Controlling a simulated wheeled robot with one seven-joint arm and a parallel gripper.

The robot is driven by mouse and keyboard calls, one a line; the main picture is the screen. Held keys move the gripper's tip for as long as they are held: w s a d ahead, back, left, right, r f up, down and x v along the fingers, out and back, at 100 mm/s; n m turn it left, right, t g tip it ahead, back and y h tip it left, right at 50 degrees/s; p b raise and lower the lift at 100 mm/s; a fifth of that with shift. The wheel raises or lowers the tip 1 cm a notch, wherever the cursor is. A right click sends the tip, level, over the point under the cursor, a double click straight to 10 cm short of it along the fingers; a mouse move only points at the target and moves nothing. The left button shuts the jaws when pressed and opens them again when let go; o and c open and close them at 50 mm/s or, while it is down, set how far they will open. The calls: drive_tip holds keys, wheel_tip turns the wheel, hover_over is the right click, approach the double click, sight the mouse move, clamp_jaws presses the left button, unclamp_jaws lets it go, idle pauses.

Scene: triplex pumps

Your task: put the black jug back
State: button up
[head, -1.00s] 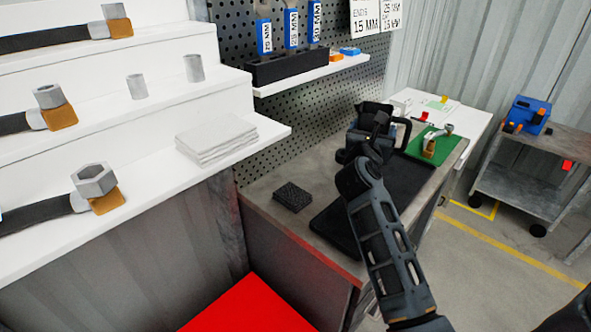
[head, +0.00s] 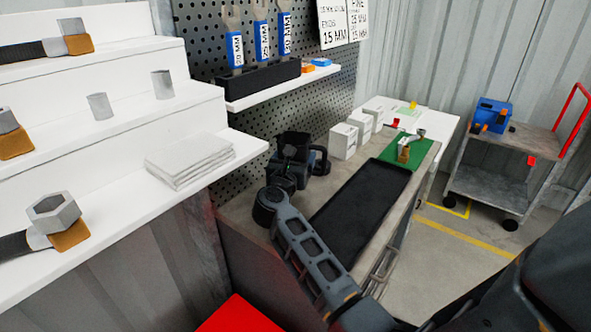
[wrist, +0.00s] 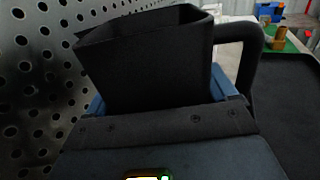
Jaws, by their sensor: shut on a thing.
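The black jug (wrist: 150,60) fills the middle of the wrist view, with its open top up and its handle (wrist: 250,60) to the right. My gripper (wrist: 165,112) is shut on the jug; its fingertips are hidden. In the head view the jug (head: 318,158) shows only partly, behind my gripper (head: 290,165), over the far left part of the bench near the pegboard. The small black block seen on the bench earlier is out of sight, behind my arm or the jug. I cannot tell whether the jug touches the bench top.
A long black tray (head: 350,205) lies on the bench right of my gripper. White boxes (head: 344,141) and a green mat (head: 420,150) stand beyond it. The pegboard (wrist: 30,90) is close on the left. A cart (head: 505,190) stands at right.

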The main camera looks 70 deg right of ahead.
drive_tip(key=shift+f, duration=1.8)
drive_tip(key=shift+f, duration=0.1)
drive_tip(key=shift+f, duration=0.15)
drive_tip(key=o, duration=1.1)
